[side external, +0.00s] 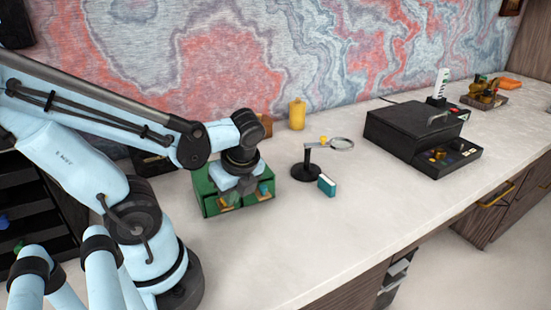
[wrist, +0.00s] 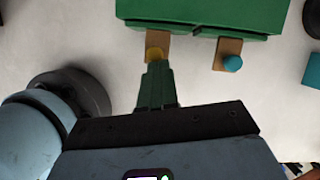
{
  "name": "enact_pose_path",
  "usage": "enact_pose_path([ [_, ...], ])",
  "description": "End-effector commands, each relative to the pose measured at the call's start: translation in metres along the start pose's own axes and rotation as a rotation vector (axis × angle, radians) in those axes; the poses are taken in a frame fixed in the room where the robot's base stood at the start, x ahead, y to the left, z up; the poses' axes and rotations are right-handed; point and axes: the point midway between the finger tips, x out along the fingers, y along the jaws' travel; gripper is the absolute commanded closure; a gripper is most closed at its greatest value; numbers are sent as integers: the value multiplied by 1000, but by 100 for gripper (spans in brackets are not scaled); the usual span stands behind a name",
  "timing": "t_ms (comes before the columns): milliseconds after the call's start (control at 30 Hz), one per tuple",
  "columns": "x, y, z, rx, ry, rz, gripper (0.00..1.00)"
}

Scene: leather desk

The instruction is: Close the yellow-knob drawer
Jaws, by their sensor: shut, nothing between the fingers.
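A green box (side external: 205,193) stands on the desk at the left of the side external view. In the wrist view the green box (wrist: 200,14) fills the top. Two small wooden drawers show at its front. The left drawer has a yellow knob (wrist: 155,53); the right has a teal knob (wrist: 232,64), also seen in the side external view (side external: 264,188). Both drawers stick out a little past the green edge. My gripper (wrist: 157,68) is shut and empty, its tips at the yellow knob. I cannot tell whether they touch it.
A magnifier on a black stand (side external: 306,170) and a small teal box (side external: 326,186) stand right of the green box. A yellow bottle (side external: 297,114) is behind. A black case (side external: 405,135) sits farther right. The desk in front is clear.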

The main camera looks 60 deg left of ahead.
Motion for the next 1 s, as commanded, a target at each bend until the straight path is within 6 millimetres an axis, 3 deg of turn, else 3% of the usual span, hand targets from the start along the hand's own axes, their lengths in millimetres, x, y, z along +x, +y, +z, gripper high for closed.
enact_pose_path([
  [367,-16,-1,-38,8,0,-3,100],
  [1000,-99,0,-36,3,1,0,100],
])
